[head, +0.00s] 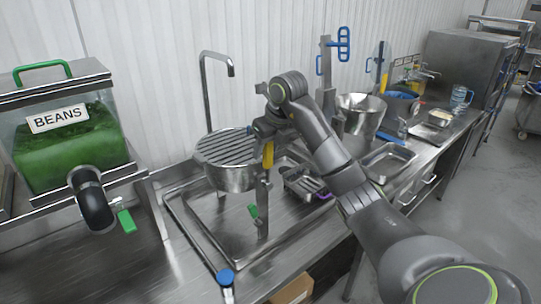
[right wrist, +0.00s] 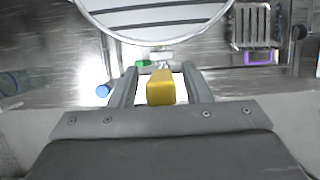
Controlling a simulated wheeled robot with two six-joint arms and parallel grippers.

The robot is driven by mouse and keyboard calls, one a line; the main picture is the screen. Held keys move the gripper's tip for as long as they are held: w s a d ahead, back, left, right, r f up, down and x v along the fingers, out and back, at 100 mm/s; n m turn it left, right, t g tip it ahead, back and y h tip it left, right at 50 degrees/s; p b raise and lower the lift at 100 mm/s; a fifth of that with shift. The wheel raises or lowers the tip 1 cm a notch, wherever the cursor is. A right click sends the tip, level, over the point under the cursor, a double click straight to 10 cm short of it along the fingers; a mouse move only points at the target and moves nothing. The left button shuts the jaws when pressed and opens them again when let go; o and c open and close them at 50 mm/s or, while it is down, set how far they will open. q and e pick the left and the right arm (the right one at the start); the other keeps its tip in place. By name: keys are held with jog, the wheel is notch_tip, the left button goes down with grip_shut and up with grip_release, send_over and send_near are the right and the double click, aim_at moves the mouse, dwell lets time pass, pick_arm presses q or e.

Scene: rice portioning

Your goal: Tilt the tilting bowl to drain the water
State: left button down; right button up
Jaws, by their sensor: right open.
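The tilting bowl (head: 228,179) is a round steel bowl with a slatted grate on top, mounted on a stand over a sink tray. The grate looks about level. In the right wrist view the bowl's slatted top (right wrist: 155,17) fills the upper middle. A yellow handle (head: 268,155) is on its right side. My right gripper (head: 262,128) is at this handle, open. In the right wrist view the yellow handle (right wrist: 161,87) lies between its two spread fingers, with gaps on both sides. My left gripper is not in view.
A tall tap (head: 205,90) rises behind the bowl. A green BEANS dispenser (head: 70,145) stands at left. A steel pot (head: 358,117) and a steel pan (head: 388,160) are on the right. A blue-topped knob (head: 225,276) is at the front edge. Bare counter lies front left.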

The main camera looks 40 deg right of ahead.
jog(key=shift+w+d+f, duration=0.15)
jog(key=shift+f, duration=0.3)
jog(key=shift+w+d+f, duration=0.1)
jog(key=shift+d+f, duration=0.05)
jog(key=shift+f, duration=0.3)
jog(key=shift+a+r, duration=0.15)
jog(key=shift+a, duration=0.2)
jog(key=shift+c, duration=0.2)
jog(key=shift+d, duration=0.1)
grip_shut()
